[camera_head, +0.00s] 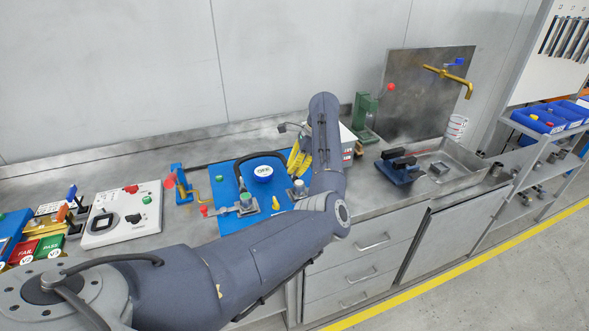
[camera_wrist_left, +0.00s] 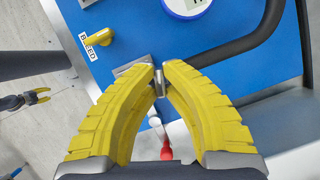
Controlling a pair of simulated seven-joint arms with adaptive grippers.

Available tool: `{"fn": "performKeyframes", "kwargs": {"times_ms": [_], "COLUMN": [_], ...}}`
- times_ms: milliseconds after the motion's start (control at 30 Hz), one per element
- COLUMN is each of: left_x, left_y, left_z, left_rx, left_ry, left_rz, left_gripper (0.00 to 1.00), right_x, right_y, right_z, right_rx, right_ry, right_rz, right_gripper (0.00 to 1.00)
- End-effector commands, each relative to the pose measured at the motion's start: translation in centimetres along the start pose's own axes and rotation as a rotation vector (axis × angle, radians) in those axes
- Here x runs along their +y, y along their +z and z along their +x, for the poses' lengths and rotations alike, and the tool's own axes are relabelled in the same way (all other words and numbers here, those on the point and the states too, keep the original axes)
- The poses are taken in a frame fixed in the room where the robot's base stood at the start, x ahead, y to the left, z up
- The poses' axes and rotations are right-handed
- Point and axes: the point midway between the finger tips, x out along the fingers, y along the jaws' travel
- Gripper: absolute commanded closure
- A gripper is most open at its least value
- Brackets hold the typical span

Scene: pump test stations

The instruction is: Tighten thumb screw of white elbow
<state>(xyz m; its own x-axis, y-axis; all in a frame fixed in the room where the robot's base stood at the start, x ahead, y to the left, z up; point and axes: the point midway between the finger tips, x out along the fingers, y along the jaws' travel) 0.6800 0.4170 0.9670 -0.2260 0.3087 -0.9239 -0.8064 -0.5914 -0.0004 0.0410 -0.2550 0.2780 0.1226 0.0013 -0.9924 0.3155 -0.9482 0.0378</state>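My left gripper (camera_head: 300,160) is low over the right end of the blue board, with its yellow fingers pointing down. In the left wrist view its fingertips (camera_wrist_left: 160,76) are nearly together on a small metal piece (camera_wrist_left: 160,84), which looks like a thumb screw. A grey metal block (camera_wrist_left: 133,68) lies just behind the tips. A small white part (camera_wrist_left: 154,121) and a red ball (camera_wrist_left: 166,153) show between the fingers. I cannot tell whether the white part is the elbow. A dark gripper with yellow fingers (camera_wrist_left: 46,95), likely my right, hangs apart and open.
A white switch box (camera_head: 100,232) stands left, a metal sink (camera_head: 465,176) right.

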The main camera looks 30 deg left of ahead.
Motion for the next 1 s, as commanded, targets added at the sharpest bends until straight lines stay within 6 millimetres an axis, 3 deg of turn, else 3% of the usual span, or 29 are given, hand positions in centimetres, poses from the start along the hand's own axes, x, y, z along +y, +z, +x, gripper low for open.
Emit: {"fn": "performKeyframes", "kwargs": {"times_ms": [267, 1000], "left_x": [0.06, 0.06], "left_y": [-0.02, 0.04], "left_z": [0.02, 0.07], "left_rx": [0.0, 0.0], "left_ry": [-0.045, -0.307], "left_rz": [0.106, 0.739], "left_gripper": [1.0, 1.0], "right_x": [-0.01, 0.22], "right_y": [-0.02, 0.05], "right_z": [0.0, 0.0], "right_rx": [0.0, 0.0], "right_ry": [0.0, 0.002], "right_rz": [0.0, -0.002], "right_gripper": [0.56, 0.56]}}
